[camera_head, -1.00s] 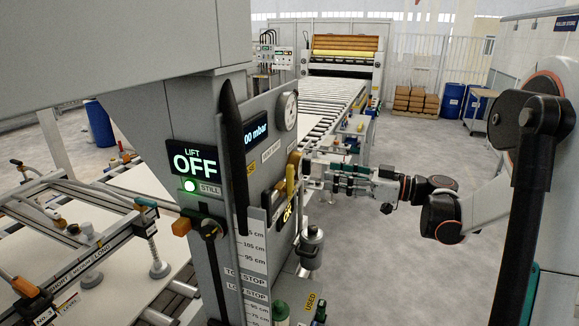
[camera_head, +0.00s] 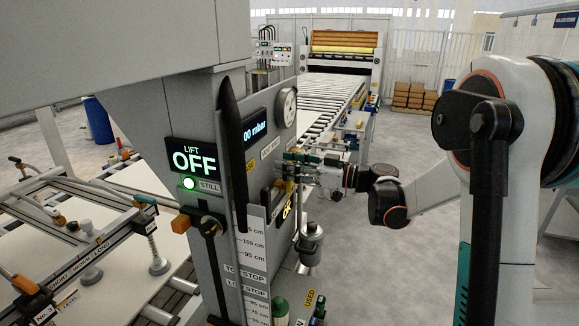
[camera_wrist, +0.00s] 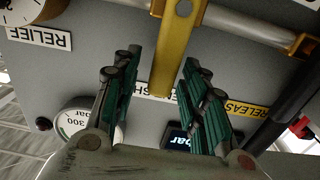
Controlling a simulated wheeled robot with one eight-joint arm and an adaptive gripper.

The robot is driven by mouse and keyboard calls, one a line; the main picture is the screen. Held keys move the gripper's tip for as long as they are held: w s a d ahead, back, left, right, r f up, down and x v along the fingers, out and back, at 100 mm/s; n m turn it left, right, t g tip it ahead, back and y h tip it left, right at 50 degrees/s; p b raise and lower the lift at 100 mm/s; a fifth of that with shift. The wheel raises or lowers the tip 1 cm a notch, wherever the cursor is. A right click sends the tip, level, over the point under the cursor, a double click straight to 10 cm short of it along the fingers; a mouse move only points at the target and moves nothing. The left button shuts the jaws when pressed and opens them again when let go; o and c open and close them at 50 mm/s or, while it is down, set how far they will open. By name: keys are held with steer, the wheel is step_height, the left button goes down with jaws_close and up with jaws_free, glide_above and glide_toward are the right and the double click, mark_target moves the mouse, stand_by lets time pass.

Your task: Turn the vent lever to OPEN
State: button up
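The yellow lever (camera_wrist: 176,45) comes down from the top of the wrist view on the grey panel. Its end lies between my two green-padded fingers and covers part of a white label (camera_wrist: 141,88). My gripper (camera_wrist: 158,62) is open around the lever, with visible gaps on both sides. In the head view my gripper (camera_head: 286,167) is at the side face of the grey column (camera_head: 223,259). It hides much of the lever there, leaving only a little yellow showing. Whether this lever is the vent lever I cannot read for certain.
A round gauge (camera_head: 287,108) and a mbar display (camera_head: 255,133) sit above my gripper. A metal canister (camera_head: 309,244) hangs below it. In the wrist view, RELIEF (camera_wrist: 38,37) and RELEASE (camera_wrist: 247,109) labels flank the lever. A red-tipped black part (camera_wrist: 300,127) is at right.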

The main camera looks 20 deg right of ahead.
steer(key=shift+c, duration=0.6)
jaws_close()
steer(key=shift+d, duration=0.1)
steer(key=shift+w+d+f+m+b, duration=0.25)
steer(key=shift+w+d+m+b, duration=0.25)
steer(key=shift+m, duration=0.75)
steer(key=shift+w+d+f+m+b, duration=0.25)
steer(key=shift+w+m+b, duration=0.4)
steer(key=shift+m, duration=0.55)
steer(key=shift+w+d+f+m+b, duration=0.2)
steer(key=shift+w+d+m+b, duration=0.3)
steer(key=shift+m, duration=0.75)
